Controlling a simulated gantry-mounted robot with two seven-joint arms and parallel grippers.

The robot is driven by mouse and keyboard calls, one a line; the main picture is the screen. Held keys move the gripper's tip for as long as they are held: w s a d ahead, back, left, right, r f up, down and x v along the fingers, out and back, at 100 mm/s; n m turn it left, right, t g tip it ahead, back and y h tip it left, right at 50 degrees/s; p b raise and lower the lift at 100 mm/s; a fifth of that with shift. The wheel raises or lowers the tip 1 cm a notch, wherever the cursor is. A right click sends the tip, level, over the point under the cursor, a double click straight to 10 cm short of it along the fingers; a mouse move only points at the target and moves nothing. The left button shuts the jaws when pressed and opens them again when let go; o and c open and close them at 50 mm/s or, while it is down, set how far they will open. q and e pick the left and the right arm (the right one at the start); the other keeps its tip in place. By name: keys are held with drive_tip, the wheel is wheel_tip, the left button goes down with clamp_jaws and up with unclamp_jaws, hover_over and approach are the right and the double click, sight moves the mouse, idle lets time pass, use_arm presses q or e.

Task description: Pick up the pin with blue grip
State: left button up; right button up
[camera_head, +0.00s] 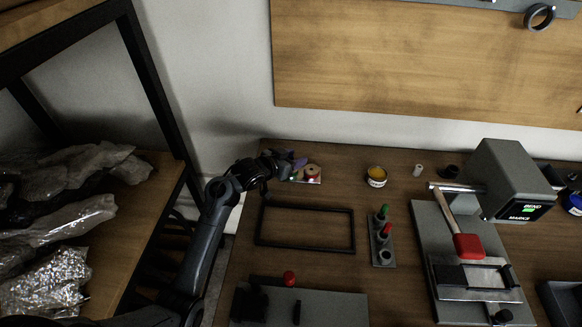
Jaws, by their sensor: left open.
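My left gripper (284,166) is open at the back left of the workbench, its arm reaching up from the bottom left. A small bluish-purple item (300,162) shows right beside its fingertips. I cannot tell whether this is the pin with the blue grip, or whether the fingers touch it. A grey pin stand (385,255) holds a green-grip pin (381,212) and a red-grip pin (386,230) upright; its front hole looks empty. My right gripper is not in view.
A yellow-topped tin (376,177), a red mallet (468,245) and a grey bending machine (511,178) are to the right. A shelf (155,200) stands left.

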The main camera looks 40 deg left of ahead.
use_arm(q)
drive_tip(key=shift+w+f, duration=0.1)
drive_tip(key=shift+w, duration=0.1)
drive_tip(key=shift+c, duration=0.4)
clamp_jaws()
drive_tip(key=shift+r, duration=0.2)
